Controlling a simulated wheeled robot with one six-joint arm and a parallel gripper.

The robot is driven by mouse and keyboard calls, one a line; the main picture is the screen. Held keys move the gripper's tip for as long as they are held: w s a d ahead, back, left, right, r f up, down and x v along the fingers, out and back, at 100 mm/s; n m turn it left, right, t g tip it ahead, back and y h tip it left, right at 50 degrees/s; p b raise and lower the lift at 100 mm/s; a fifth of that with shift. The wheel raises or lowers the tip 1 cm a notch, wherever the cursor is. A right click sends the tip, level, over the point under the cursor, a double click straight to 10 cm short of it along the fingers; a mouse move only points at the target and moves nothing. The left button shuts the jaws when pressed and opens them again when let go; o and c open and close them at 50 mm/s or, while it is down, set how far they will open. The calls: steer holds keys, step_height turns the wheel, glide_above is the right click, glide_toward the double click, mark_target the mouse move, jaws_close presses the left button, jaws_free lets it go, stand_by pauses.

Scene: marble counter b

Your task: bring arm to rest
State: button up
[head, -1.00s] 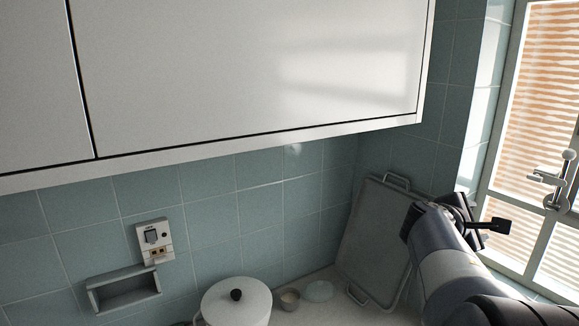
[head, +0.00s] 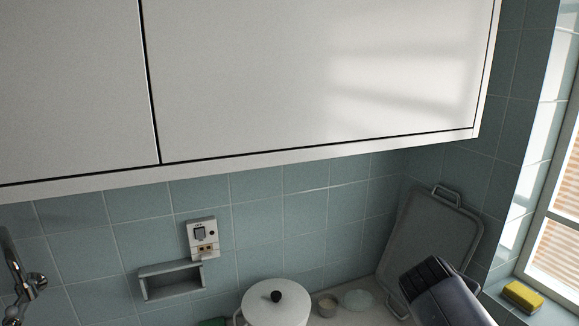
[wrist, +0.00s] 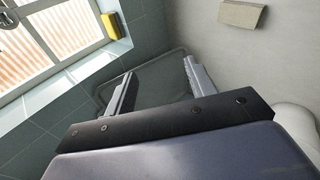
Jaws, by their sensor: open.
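My arm (head: 445,292) shows at the lower right of the head view, in front of the lower part of the leaning grey tray (head: 432,238). Its gripper end cannot be made out there. In the wrist view my gripper (wrist: 160,88) is open, with its two fingers wide apart. Nothing is seen between them except the tray (wrist: 155,80) in the background.
A yellow sponge (head: 522,296) lies on the windowsill. White cupboards (head: 310,70) hang above. A tap (head: 27,285) is at left.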

steer(key=s+a+f+m+y, duration=0.2)
steer(key=s+a+f, duration=0.1)
steer(key=a, duration=0.4)
steer(key=shift+s+f+g+y+p, duration=0.3)
steer(key=shift+f+y+p, duration=0.05)
steer(key=shift+f+y, duration=0.05)
steer(key=shift+a, duration=0.1)
